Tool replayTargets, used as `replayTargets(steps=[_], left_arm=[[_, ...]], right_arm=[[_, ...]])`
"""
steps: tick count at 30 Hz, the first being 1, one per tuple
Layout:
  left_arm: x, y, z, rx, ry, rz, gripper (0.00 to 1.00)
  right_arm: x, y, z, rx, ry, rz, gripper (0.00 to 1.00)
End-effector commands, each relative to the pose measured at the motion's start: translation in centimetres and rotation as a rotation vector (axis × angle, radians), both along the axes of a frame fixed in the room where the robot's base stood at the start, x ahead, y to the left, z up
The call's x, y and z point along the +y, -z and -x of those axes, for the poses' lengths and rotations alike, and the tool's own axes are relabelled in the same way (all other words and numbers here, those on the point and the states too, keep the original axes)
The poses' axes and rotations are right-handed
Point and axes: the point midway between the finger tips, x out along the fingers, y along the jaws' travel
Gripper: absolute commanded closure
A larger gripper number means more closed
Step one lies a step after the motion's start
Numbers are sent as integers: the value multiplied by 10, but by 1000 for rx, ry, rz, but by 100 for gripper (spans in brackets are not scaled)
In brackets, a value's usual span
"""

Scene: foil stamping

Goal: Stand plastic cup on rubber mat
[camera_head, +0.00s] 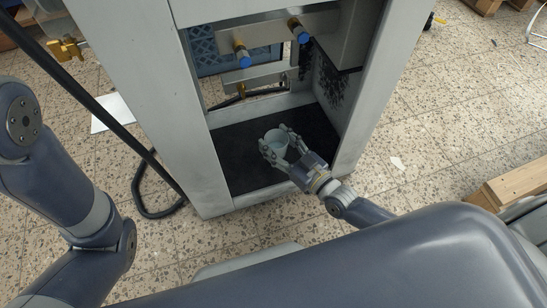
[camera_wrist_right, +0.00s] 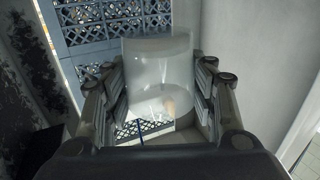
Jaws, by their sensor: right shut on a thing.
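The plastic cup (camera_head: 276,138) is pale and translucent. It is between the fingers of my right gripper (camera_head: 275,147), inside the open lower bay of a grey cabinet. In the right wrist view the cup (camera_wrist_right: 160,75) fills the space between both fingers of the gripper (camera_wrist_right: 160,92), which is shut on it. The black rubber mat (camera_head: 235,160) covers the bay floor below and around the cup. I cannot tell whether the cup's base touches the mat. My left arm shows at the left, but its gripper is out of view.
The grey cabinet posts (camera_head: 178,110) frame the bay on both sides. Valves with blue caps (camera_head: 243,58) hang on a metal bar above the mat. A black hose (camera_head: 148,170) runs down outside the left post. Wooden pieces (camera_head: 515,185) lie at the right.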

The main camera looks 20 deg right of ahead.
Motion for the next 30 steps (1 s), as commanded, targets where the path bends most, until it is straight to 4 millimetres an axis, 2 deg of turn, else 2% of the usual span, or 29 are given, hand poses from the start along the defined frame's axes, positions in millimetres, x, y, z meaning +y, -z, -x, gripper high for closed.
replayTargets(steps=[1,3,6,13,21,30], left_arm=[[0,7,9,-25,0,0,72],[0,20,5,-13,0,-1,72],[0,29,5,-13,0,-1,72],[0,37,5,-13,0,-1,72],[0,64,5,-14,0,-1,72],[-1,63,5,-14,0,-1,72]], right_arm=[[0,16,0,1,-1,0,68],[1,29,0,1,-1,0,68],[0,39,0,0,0,0,68],[1,49,0,1,-1,0,68],[1,81,0,0,-1,0,68],[1,80,0,0,0,0,68]])
